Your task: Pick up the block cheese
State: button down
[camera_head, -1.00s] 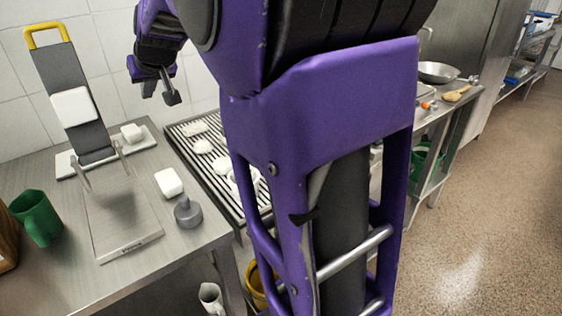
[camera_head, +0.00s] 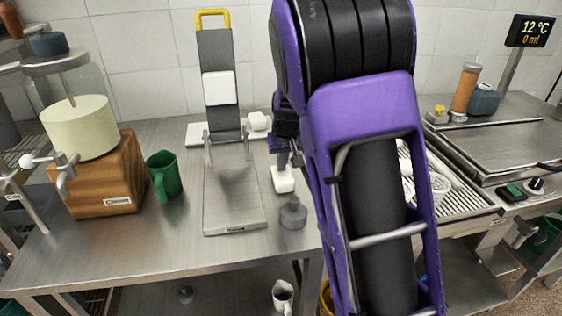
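Three white blocks show, and I cannot tell which is the block cheese. One white block (camera_head: 284,180) stands on the steel table, just behind a grey knob-topped weight (camera_head: 293,213). A second white block (camera_head: 219,88) is on the upright dark panel with a yellow handle. A third white block (camera_head: 258,121) sits on a pale board behind. My gripper (camera_head: 283,160) points down directly at the first block, at or just above its top. My arm hides part of it, and I cannot tell whether its fingers touch or grip the block.
The panel stands at the back of a steel slicer-like tray (camera_head: 233,200). A green mug (camera_head: 165,176) and a wooden-based dispenser (camera_head: 107,180) stand to the left. A ribbed grill (camera_head: 465,197) lies right of my arm. The table's front left is clear.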

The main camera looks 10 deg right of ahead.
notch_tip(320, 180, up, 6)
jog(key=shift+s+r+p, duration=0.1)
jog(key=shift+r+p, duration=0.05)
jog(key=shift+p, duration=0.45)
jog(key=shift+c, duration=1.6)
grip_release()
jog(key=shift+r, duration=0.1)
jog(key=p+v, duration=0.2)
jog(key=v, duration=1.4)
jog(key=shift+r, duration=0.3)
jog(key=shift+o, duration=0.7)
jog(key=shift+s+r, duration=0.1)
jog(key=shift+o, duration=0.9)
notch_tip(320, 180, down, 10)
jog(key=b, duration=0.1)
jog(key=shift+a, duration=0.15)
jog(key=b, duration=0.3)
send_over(283, 174)
jog(key=s, duration=0.2)
notch_tip(283, 174, down, 10)
jog(key=shift+a+f, duration=0.1)
jog(key=shift+a, duration=0.05)
jog(key=shift+b+x, duration=0.4)
jog(key=shift+x, duration=2.5)
